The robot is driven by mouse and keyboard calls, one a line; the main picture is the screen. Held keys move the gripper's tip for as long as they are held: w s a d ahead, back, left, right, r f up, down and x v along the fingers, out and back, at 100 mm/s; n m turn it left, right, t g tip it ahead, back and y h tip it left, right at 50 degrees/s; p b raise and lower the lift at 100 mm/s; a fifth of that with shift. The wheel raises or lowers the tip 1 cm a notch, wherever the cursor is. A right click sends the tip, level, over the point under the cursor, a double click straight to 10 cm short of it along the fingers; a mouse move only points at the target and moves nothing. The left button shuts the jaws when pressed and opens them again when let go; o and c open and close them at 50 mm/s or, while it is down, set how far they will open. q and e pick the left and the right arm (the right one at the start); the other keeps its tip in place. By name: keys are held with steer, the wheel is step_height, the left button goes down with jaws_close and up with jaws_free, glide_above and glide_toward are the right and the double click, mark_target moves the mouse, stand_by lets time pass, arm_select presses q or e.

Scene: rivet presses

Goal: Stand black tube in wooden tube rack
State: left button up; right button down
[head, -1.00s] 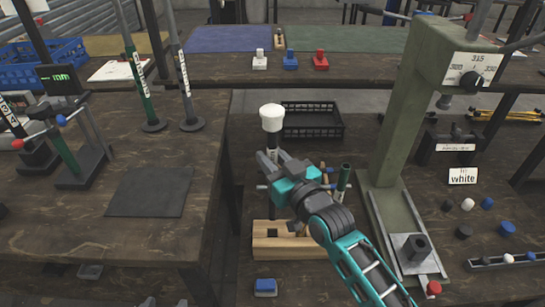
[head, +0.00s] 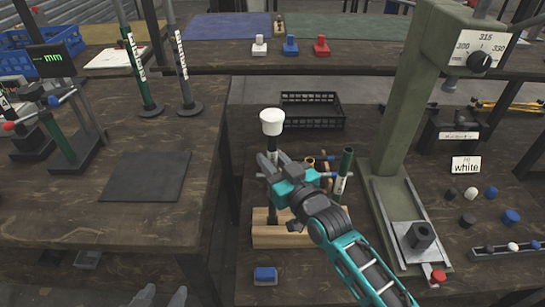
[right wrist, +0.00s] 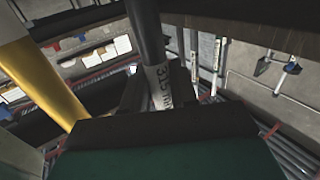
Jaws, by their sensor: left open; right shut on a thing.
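The right wrist view shows the tube (right wrist: 147,35) with a white printed label (right wrist: 160,88) between the fingers. The wooden tube rack (head: 262,235) lies directly below, partly hidden by my right arm. The tube's lower end meets the rack's top in the picture; I cannot tell whether it is in a hole. My left gripper (head: 162,298) is open and empty at the bottom edge.
A green tube (head: 345,165) stands just right of my right gripper, its foot hidden. A green press (head: 405,130) rises further right. A blue-topped block (head: 265,274) sits in front of the rack. A black crate (head: 312,122) is behind. The dark mat (head: 145,176) is bare.

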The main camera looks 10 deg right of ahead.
arm_select(q)
steer(key=shift+f, duration=0.25)
arm_select(e)
steer(key=shift+f, duration=0.25)
arm_select(q)
steer(key=shift+s+f, duration=0.15)
steer(key=shift+s, duration=0.1)
steer(key=shift+r+p, duration=0.5)
steer(key=shift+p, duration=0.05)
stand_by(0.4)
steer(key=shift+r, duration=0.35)
stand_by(0.4)
steer(key=shift+f+b, duration=1.6)
steer(key=shift+f, duration=0.25)
arm_select(e)
steer(key=shift+f, duration=2.5)
arm_select(q)
steer(key=shift+f+b, duration=0.5)
steer(key=shift+f, duration=0.05)
arm_select(e)
steer(key=shift+f, duration=0.7)
arm_select(q)
steer(key=shift+f+b, duration=0.7)
steer(key=shift+b, duration=0.05)
arm_select(e)
steer(key=shift+f, duration=1.05)
steer(key=c, duration=0.8)
jaws_free()
steer(key=shift+f, duration=0.1)
